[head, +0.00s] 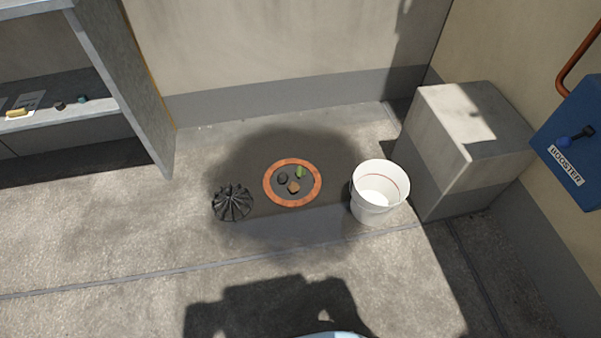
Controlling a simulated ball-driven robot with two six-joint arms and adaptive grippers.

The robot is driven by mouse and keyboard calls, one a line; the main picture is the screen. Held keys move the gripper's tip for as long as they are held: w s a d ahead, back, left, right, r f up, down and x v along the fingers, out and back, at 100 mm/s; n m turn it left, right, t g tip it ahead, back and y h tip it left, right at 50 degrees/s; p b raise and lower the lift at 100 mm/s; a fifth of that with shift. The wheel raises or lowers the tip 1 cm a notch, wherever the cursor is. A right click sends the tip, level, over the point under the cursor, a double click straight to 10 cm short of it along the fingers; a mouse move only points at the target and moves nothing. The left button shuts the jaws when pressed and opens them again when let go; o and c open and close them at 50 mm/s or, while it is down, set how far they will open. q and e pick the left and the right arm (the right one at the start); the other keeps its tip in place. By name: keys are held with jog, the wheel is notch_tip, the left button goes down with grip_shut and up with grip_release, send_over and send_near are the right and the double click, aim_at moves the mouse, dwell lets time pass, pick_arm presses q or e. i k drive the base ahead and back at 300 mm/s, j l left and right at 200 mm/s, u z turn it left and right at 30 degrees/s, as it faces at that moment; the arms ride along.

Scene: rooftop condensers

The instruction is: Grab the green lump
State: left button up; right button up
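The green lump (301,172) is small and lies inside an orange ring (270,194) on the floor, toward the ring's upper right. A dark lump (283,178) lies to its left and an orange-brown lump (293,187) lies just below it, both inside the ring. Neither of my grippers shows in the head view, so I cannot see whether they are open or shut.
A white bucket (378,205) stands right of the ring, beside a concrete block (460,150). A black ribbed object (232,203) sits to the left. A shelf unit (125,95) stands at left, and a blue booster box (572,140) is at right. The floor in front is clear.

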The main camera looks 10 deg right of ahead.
aim_at(299, 172)
jog(key=i+l, duration=0.1)
jog(key=i, duration=1.45)
jog(key=l+z, duration=0.05)
